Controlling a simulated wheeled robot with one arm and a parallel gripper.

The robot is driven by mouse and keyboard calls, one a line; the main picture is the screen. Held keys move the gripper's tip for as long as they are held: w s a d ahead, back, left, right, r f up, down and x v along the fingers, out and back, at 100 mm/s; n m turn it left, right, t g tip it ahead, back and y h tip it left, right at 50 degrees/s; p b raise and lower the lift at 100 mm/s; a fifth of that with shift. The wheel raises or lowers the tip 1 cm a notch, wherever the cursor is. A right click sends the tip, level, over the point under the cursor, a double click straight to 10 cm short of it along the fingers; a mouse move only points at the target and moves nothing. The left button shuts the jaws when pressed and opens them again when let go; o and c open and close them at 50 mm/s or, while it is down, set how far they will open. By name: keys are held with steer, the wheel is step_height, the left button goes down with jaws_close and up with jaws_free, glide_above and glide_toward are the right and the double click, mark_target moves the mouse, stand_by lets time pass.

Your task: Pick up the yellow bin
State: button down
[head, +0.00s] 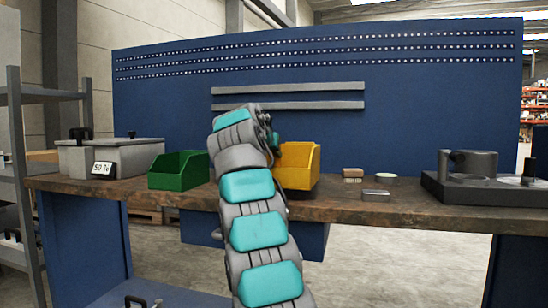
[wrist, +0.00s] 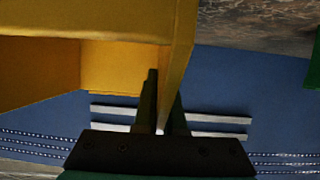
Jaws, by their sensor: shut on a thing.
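The yellow bin (head: 301,166) is at the middle of the workbench in the head view, just right of my arm. Its left part is hidden behind the arm, and I cannot tell whether its base touches the bench top. In the wrist view the yellow bin (wrist: 120,20) fills the upper left, close to the camera. My gripper (wrist: 162,75) has one finger on each side of a wall of the bin and is shut on it. In the head view my gripper is mostly hidden by my wrist.
A green bin (head: 178,171) stands left of my arm on the wooden bench top (head: 400,208). Grey boxes (head: 135,155) stand at the far left. Small blocks (head: 352,175) lie right of the yellow bin, and a dark grey apparatus (head: 475,188) stands at the right end.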

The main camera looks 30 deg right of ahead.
steer(key=shift+s+a+r+b, duration=0.1)
steer(key=shift+s+a+b, duration=0.25)
steer(key=shift+s, duration=0.3)
steer(key=shift+s+a+b, duration=0.1)
steer(key=shift+s+b, duration=0.3)
steer(key=shift+s, duration=0.2)
steer(key=s+a+r+b, duration=0.1)
steer(key=s+a, duration=0.3)
steer(key=s, duration=0.7)
steer(key=shift+s+b, duration=0.2)
steer(key=shift+b, duration=0.1)
